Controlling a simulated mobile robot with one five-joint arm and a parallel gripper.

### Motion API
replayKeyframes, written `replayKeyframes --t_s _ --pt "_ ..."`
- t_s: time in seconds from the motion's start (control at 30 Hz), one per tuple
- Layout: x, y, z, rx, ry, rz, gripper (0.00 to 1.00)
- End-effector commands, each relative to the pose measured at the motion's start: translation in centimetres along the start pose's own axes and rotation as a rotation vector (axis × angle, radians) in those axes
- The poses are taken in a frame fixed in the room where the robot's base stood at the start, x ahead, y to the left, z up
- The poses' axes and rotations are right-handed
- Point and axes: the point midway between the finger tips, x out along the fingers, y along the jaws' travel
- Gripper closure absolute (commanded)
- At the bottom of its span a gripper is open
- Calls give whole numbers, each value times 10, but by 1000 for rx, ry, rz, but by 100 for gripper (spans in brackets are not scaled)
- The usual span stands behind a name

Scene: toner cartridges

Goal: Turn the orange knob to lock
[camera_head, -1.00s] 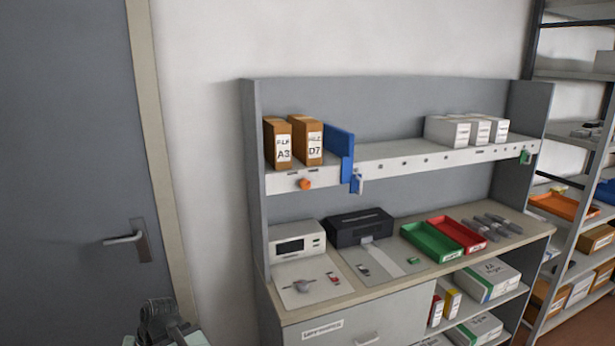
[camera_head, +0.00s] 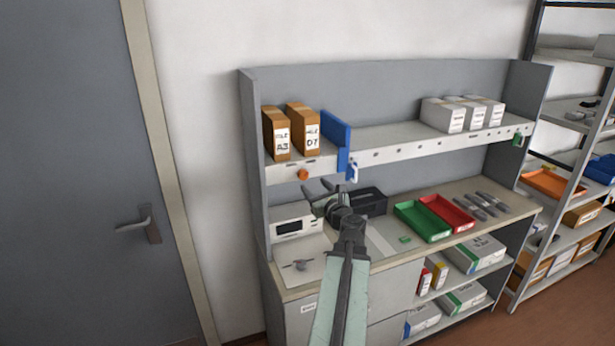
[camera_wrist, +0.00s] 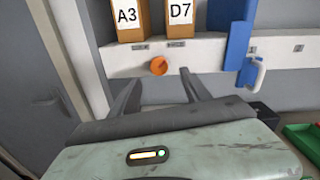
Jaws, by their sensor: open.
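The orange knob (camera_head: 303,174) sits on the white front edge of the upper shelf (camera_head: 400,152), below two brown file boxes. In the wrist view the orange knob (camera_wrist: 159,66) shows beyond my fingers, a little above the gap between their tips. My gripper (camera_head: 320,190) is raised in front of the workbench, just below and to the right of the knob in the head view. In the wrist view my gripper (camera_wrist: 160,82) is open and empty, with its two fingers apart. It appears not to touch the knob.
A file box A3 (camera_head: 276,133) and a file box D7 (camera_head: 304,128) stand above the knob. A blue panel (camera_head: 336,142) and a white hook-like tag (camera_head: 352,171) are to its right. Below are a white device (camera_head: 297,224), a green tray (camera_head: 421,222) and a red tray (camera_head: 447,213).

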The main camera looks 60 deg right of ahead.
Motion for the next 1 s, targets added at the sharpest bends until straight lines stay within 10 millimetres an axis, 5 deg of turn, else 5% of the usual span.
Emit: replayKeyframes --t_s 0.33,0.63,0.67,0.87,0.9,1.0 --pt "63 0 0 -3 0 3 44" --pt "71 2 0 -4 0 4 44" --pt "71 2 0 -4 0 4 47" --pt "71 2 0 -4 0 3 100" --pt "81 -11 -2 -4 1 0 100" --pt "72 -2 0 -6 1 0 100"
